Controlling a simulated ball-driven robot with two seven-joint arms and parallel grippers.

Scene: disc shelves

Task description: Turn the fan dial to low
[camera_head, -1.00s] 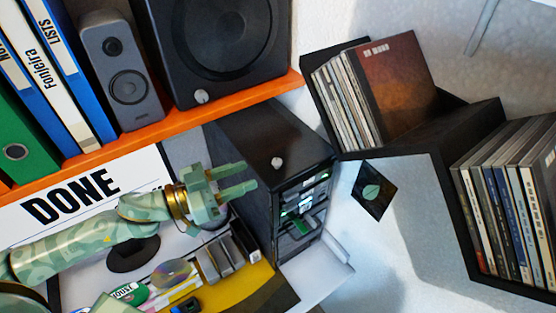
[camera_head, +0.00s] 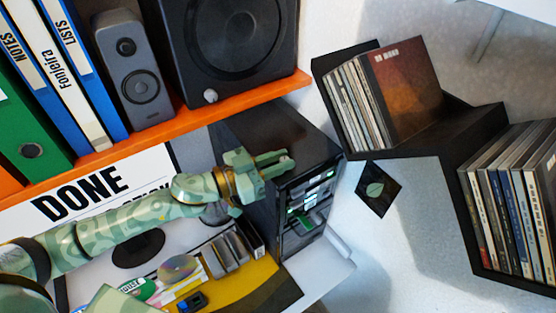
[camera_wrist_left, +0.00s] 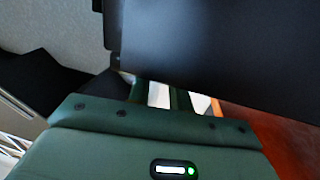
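The black tower case (camera_head: 248,130) stands under the orange shelf, its lit front facing right. The small pale knob on its top, which I take for the fan dial, is mostly hidden by my left fingers; only a pale bit shows at their tips. My left gripper (camera_head: 287,158) reaches across the case top from the left, its two fingers parted at the knob. I cannot tell whether they touch it. In the left wrist view, the finger bases show below a large dark surface (camera_wrist_left: 220,50), and the knob is hidden. My right gripper is not in view.
The orange shelf (camera_head: 180,125) runs above my left arm, with binders, a small grey speaker (camera_head: 133,70) and a large black speaker (camera_head: 240,40). Black wall shelves (camera_head: 455,125) with disc sleeves are at the right. A disc (camera_head: 178,268) and small items lie below my arm.

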